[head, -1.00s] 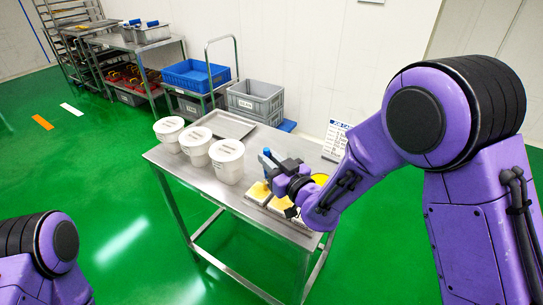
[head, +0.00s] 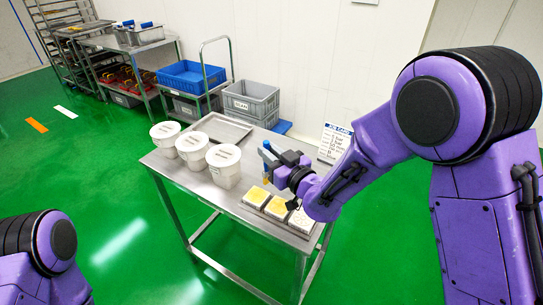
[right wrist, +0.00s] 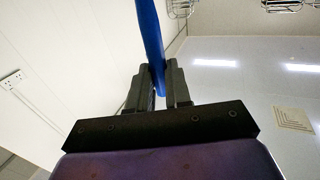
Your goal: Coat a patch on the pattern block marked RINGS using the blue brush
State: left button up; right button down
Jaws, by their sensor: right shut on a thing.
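My right gripper (head: 275,165) is shut on the blue brush (head: 266,146), held above the table behind the pattern blocks. In the right wrist view the blue handle (right wrist: 151,40) stands between the two dark fingers (right wrist: 160,88). Below the gripper, light pattern blocks lie in a row: a left one (head: 256,195) and a middle one (head: 278,206), both with yellow on top, and a paler right one (head: 301,221). Their markings are too small to read, so I cannot tell which is RINGS. My left gripper is out of view.
Several white lidded tubs, one nearest (head: 224,165), stand on the left part of the metal table (head: 205,185). A shallow tray (head: 224,128) lies behind them. A job card (head: 335,143) stands at the back right. Crates (head: 250,100) and carts are against the wall.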

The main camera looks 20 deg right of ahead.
jog(key=shift+a+r+p, duration=0.1)
jog(key=shift+r+p, duration=0.2)
jog(key=shift+r, duration=0.5)
notch_tip(320, 180, up, 4)
jog(key=p, duration=0.3)
jog(key=shift+f, duration=0.25)
